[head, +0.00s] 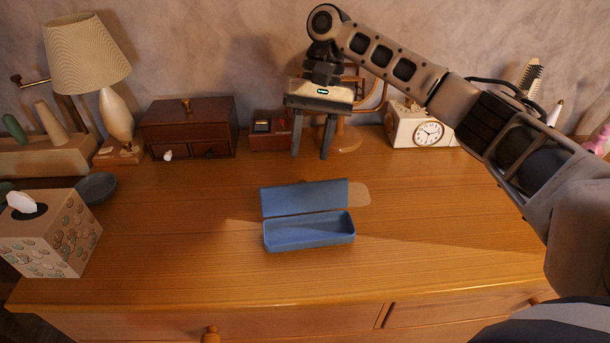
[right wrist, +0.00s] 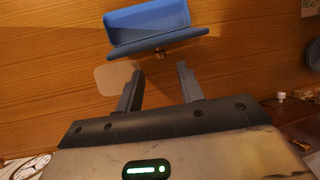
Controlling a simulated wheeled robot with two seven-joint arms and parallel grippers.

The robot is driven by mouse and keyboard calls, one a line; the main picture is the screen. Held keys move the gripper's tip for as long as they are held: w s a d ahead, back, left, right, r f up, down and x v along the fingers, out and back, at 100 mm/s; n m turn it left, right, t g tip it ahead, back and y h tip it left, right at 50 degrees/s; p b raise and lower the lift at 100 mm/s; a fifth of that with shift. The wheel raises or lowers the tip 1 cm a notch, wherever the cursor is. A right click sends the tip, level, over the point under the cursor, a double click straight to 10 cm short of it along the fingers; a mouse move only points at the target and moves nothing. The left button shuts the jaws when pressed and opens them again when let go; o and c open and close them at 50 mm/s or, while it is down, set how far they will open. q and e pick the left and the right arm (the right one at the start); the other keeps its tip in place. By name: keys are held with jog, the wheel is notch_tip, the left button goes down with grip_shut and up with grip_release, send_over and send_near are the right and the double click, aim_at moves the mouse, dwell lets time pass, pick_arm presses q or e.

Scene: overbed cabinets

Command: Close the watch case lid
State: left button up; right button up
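The blue watch case (head: 310,231) lies open on the wooden dresser top, near its front middle. Its lid (head: 304,197) stands raised at the back of the case, and the inside of the base looks empty. My right gripper (head: 311,153) is behind and above the lid, fingers pointing down, spread apart with nothing between them. In the right wrist view the case (right wrist: 148,20) is at the top, with the lid edge (right wrist: 158,44) just beyond the open fingertips (right wrist: 160,72); I cannot tell whether they touch. My left gripper is not in view.
A wooden box (head: 190,128), small red-brown box (head: 270,130), mirror stand (head: 346,138) and white clock (head: 424,130) line the back. A tissue box (head: 52,238), dark dish (head: 96,187) and lamp (head: 88,60) stand left. The dresser top around the case is clear.

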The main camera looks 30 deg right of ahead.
aim_at(304, 195)
jog(key=shift+x, duration=2.75)
grip_shut()
